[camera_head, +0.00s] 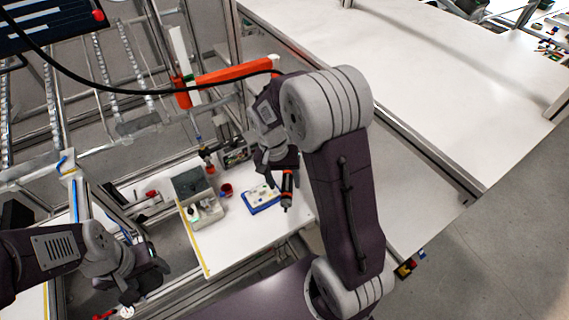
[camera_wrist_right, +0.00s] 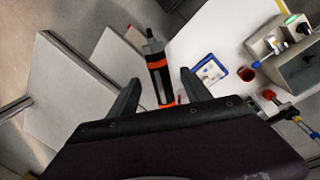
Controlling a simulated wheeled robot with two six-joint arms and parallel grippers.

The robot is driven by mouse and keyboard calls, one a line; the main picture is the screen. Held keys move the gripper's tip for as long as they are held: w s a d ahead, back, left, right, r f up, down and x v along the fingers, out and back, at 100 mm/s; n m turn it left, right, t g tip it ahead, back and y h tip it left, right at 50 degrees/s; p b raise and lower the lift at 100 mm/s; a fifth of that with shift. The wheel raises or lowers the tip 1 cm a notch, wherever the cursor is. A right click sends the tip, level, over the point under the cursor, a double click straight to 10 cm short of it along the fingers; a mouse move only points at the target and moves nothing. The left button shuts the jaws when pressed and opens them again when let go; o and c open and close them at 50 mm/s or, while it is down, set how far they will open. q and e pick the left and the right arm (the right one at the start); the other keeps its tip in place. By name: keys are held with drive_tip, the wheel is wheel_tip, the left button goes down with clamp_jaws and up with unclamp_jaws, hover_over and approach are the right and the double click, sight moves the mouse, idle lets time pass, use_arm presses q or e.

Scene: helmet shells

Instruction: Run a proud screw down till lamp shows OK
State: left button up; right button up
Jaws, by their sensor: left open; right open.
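A black driver with orange bands (camera_head: 287,190) stands out near my right gripper (camera_head: 275,165) in the head view, its tip over the white bench. In the right wrist view the driver (camera_wrist_right: 158,72) lies between the two spread fingers of my right gripper (camera_wrist_right: 160,92), with gaps on both sides. A blue-edged tray (camera_head: 251,211) with a pale part on it sits on the bench; it also shows in the right wrist view (camera_wrist_right: 222,76). The screws are too small to make out. My left gripper (camera_head: 150,265) is open and empty at lower left.
A small red cup (camera_head: 227,189) stands left of the tray. A grey box unit (camera_head: 207,212) stands further left; a green light (camera_wrist_right: 292,19) shows on it in the right wrist view. An orange-red arm (camera_head: 232,74) and a black cable hang above. The bench front is clear.

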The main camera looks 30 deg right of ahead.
sight(287, 199)
drive_tip(key=s+f, duration=0.1)
drive_tip(key=s+a+f+p, duration=0.1)
drive_tip(key=s+f, duration=0.1)
drive_tip(key=shift+s, duration=0.3)
drive_tip(key=f, duration=0.3)
drive_tip(key=d+f+p, duration=0.1)
drive_tip(key=f, duration=0.1)
drive_tip(key=shift+w, duration=0.3)
drive_tip(key=c, duration=0.5)
drive_tip(key=shift+w, duration=0.1)
drive_tip(key=c, duration=0.5)
drive_tip(key=shift+w+d+f, duration=0.15)
drive_tip(key=shift+w, duration=0.05)
clamp_jaws()
use_arm(q)
drive_tip(key=shift+s+a+r, duration=0.25)
drive_tip(key=shift+s+r, duration=0.2)
drive_tip(key=shift+r, duration=0.1)
drive_tip(key=shift+s+a+r, duration=0.25)
drive_tip(key=shift+s+r, duration=0.15)
drive_tip(key=shift+r, duration=0.15)
drive_tip(key=shift+s, duration=0.1)
use_arm(e)
drive_tip(key=shift+s, duration=0.1)
